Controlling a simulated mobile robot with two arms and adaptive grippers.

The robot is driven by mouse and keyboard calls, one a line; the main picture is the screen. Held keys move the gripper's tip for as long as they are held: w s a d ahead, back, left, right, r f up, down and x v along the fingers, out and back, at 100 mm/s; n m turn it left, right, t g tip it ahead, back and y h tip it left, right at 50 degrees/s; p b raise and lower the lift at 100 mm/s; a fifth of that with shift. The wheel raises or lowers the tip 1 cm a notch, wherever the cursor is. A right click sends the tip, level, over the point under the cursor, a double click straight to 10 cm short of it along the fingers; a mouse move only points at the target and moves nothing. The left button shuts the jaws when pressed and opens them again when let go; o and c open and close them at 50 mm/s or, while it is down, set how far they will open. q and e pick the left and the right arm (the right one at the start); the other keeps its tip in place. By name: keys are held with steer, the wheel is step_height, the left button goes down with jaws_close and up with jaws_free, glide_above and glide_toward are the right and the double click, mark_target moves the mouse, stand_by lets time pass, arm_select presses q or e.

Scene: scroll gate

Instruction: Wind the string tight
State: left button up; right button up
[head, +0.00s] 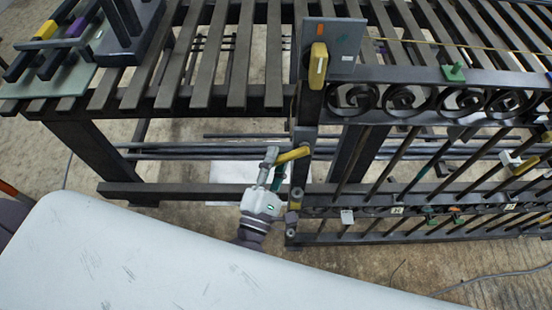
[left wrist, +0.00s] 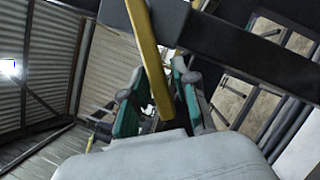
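A taut-looking thin yellow string (head: 430,43) runs right from near an upright dark plate (head: 342,45) on the gate's left post. A yellow knob (head: 318,65) sits in front of that plate. Lower on the post, a yellow handle (head: 293,155) sticks out to the left. My left gripper (head: 271,170) is at this handle. In the left wrist view, the yellow bar (left wrist: 148,50) comes down between its teal fingers (left wrist: 158,95). The fingers stand apart, with a gap at least on the left. Contact on the right is unclear. My right gripper is out of view.
The dark scrollwork gate (head: 440,100) fills the right, with small coloured clips and tags on it. A slatted bench (head: 215,60) stands behind at left, with clamps (head: 75,30) on a board.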

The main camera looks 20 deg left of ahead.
arm_select(q)
steer(key=shift+o, duration=0.4)
steer(key=v, duration=1.2)
